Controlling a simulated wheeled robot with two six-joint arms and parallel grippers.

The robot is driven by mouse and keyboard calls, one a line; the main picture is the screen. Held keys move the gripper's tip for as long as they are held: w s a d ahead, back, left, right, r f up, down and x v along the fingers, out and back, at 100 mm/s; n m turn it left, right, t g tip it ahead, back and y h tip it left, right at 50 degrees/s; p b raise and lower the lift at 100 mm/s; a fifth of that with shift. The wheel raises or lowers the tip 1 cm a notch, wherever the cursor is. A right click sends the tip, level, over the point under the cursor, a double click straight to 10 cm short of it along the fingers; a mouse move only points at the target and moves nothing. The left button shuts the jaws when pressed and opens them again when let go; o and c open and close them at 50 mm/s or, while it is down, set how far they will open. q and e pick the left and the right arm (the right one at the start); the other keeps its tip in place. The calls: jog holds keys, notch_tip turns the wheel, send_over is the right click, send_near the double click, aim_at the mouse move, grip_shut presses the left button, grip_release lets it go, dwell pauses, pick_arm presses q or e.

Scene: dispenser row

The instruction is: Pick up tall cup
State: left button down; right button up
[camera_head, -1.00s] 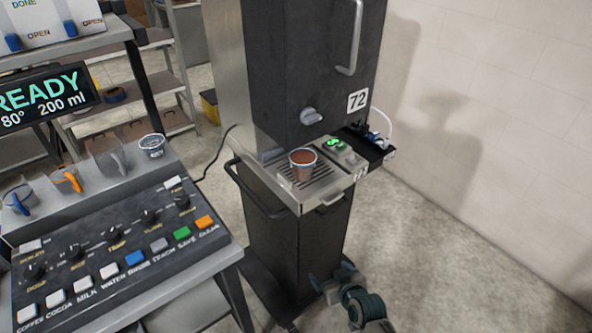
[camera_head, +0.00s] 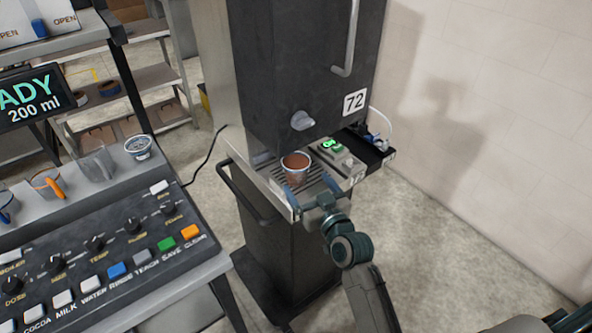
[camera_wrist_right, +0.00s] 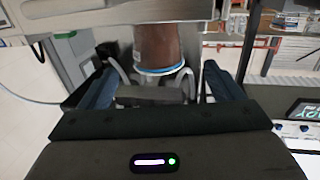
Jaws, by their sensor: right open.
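The tall cup (camera_head: 295,169) is brown with a pale blue rim and stands upright on the slatted drip tray (camera_head: 268,173) of the dispenser marked 72. My right gripper (camera_head: 311,190) is at the tray's front edge, open, with its fingers pointing at the cup. In the right wrist view the cup (camera_wrist_right: 159,45) shows upside down, centred beyond the gap between the two spread fingers of the right gripper (camera_wrist_right: 160,85). Nothing is held. The cup looks clear of both fingers. My left gripper is not in view.
The black dispenser body (camera_head: 300,70) with a knob (camera_head: 303,121) overhangs the tray. A green-lit button panel (camera_head: 338,153) is right of the cup. A sloped control console (camera_head: 110,250) stands at left, with jugs on its ledge. The floor at right is clear.

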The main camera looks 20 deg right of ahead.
aim_at(291, 159)
jog(key=w, duration=0.3)
jog(key=shift+w+a+p, duration=0.2)
jog(key=shift+a+p, duration=0.05)
jog(key=shift+p, duration=0.05)
jog(key=w+p, duration=0.2)
jog(key=w, duration=0.2)
jog(key=shift+w+a+r, duration=0.1)
jog(key=shift+w+r, duration=0.05)
jog(key=shift+w, duration=0.2)
jog(key=shift+w+a, duration=0.1)
jog(key=shift+w, duration=0.2)
jog(key=shift+s, duration=0.1)
jog(key=shift+c, duration=0.5)
jog(key=c, duration=1.1)
jog(key=shift+c, duration=0.5)
